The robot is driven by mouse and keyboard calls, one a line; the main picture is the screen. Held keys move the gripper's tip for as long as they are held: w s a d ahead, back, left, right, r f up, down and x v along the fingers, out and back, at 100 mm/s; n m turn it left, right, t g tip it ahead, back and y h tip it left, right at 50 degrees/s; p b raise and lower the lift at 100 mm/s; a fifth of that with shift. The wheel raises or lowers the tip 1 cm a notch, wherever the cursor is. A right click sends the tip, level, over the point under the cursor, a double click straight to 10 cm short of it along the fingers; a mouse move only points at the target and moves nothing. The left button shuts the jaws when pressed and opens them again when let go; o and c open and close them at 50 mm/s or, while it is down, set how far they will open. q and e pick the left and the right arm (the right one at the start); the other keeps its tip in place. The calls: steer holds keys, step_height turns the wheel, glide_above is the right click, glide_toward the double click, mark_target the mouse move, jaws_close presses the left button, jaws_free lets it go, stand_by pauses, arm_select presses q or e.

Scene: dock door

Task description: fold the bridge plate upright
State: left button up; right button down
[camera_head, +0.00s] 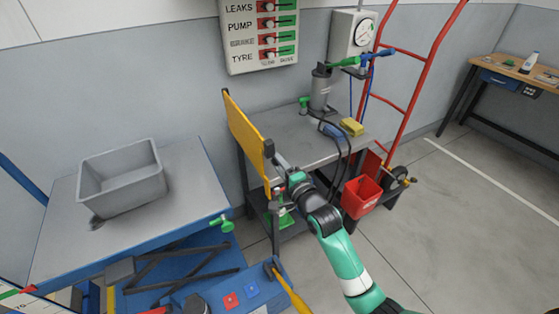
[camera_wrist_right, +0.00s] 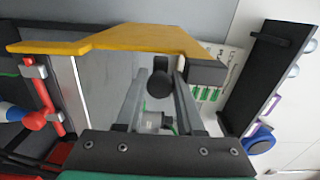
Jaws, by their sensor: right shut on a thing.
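The bridge plate, a yellow panel (camera_head: 247,138), stands steeply raised at the near-left end of the grey workbench. Whether it is fully vertical I cannot tell. In the right wrist view its yellow edge (camera_wrist_right: 110,40) runs across the top. My right gripper (camera_head: 277,163) is at the plate's right edge. In the wrist view the right gripper (camera_wrist_right: 160,72) is shut on a dark round handle (camera_wrist_right: 160,84) by the plate, between its two grey fingers. The fingers partly hide how the handle joins the plate. My left gripper is not in view.
A blue lift table (camera_head: 60,235) with a grey bin (camera_head: 120,184) stands at the left. The grey workbench (camera_head: 290,128) carries a pump (camera_head: 321,88) and a yellow block (camera_head: 351,127). A red bucket (camera_head: 361,197) and red hand truck (camera_head: 400,100) are to the right.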

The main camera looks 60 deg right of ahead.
steer(key=shift+s+d+m, duration=0.1)
steer(key=shift+d+m, duration=0.15)
steer(key=shift+m, duration=0.05)
steer(key=c, duration=0.6)
jaws_free()
steer(key=shift+o, duration=0.2)
steer(key=shift+s, duration=0.1)
steer(key=p+v, duration=0.4)
steer(key=v, duration=0.7)
steer(key=shift+s, duration=0.25)
steer(key=shift+a, duration=0.1)
